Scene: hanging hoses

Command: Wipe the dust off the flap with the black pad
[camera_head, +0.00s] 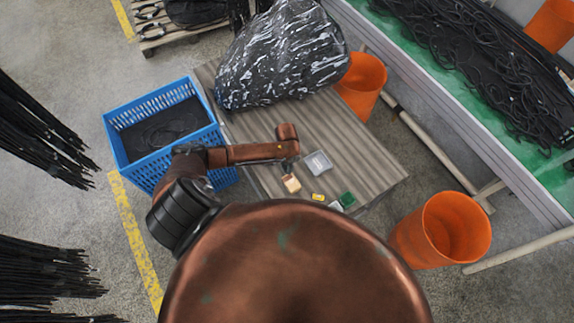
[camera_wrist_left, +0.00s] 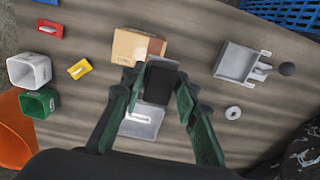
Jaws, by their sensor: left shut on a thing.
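My left gripper (camera_wrist_left: 160,85) is shut on the black pad (camera_wrist_left: 158,86), a small dark block between its green fingertips. In the head view the left gripper (camera_head: 290,168) is small, above the ribbed table. A grey square plate (camera_wrist_left: 235,62) with a bracket and dark ball knob lies to the right. I cannot tell which of these is the flap, nor whether pad and panel touch. No dust is discernible.
A cardboard box (camera_wrist_left: 137,46) stands close to the pad. Yellow (camera_wrist_left: 80,68) and red (camera_wrist_left: 49,28) pieces, white (camera_wrist_left: 30,69) and green (camera_wrist_left: 37,103) bins lie left; a white ring (camera_wrist_left: 233,112) lies right. A wrapped bundle (camera_head: 285,55) covers the table's far end.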

